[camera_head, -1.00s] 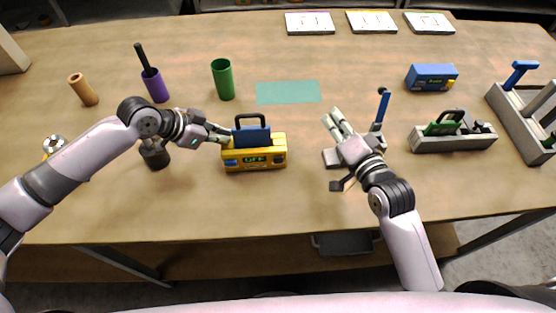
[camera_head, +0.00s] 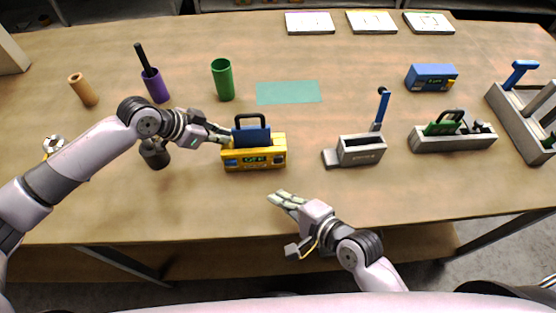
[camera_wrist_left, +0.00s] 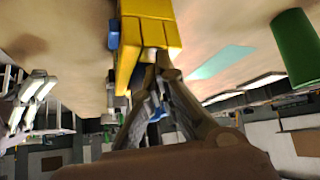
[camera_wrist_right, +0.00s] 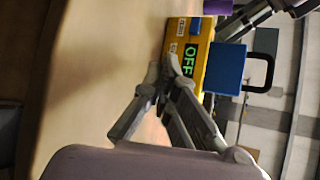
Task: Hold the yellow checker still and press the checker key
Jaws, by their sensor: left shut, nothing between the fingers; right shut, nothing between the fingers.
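The yellow checker (camera_head: 254,155) stands on the table with a blue block (camera_head: 251,136) with a black loop handle seated in its top. Its front has a dark display with green text, which reads OFF in the right wrist view (camera_wrist_right: 190,62).
A grey lever device (camera_head: 361,150) and a grey holder with a green block (camera_head: 453,138) stand to the right. A blue box (camera_head: 431,77), a green cup (camera_head: 223,80) and a teal mat (camera_head: 288,92) lie behind. A dark cylinder (camera_head: 155,154) is beneath my left arm.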

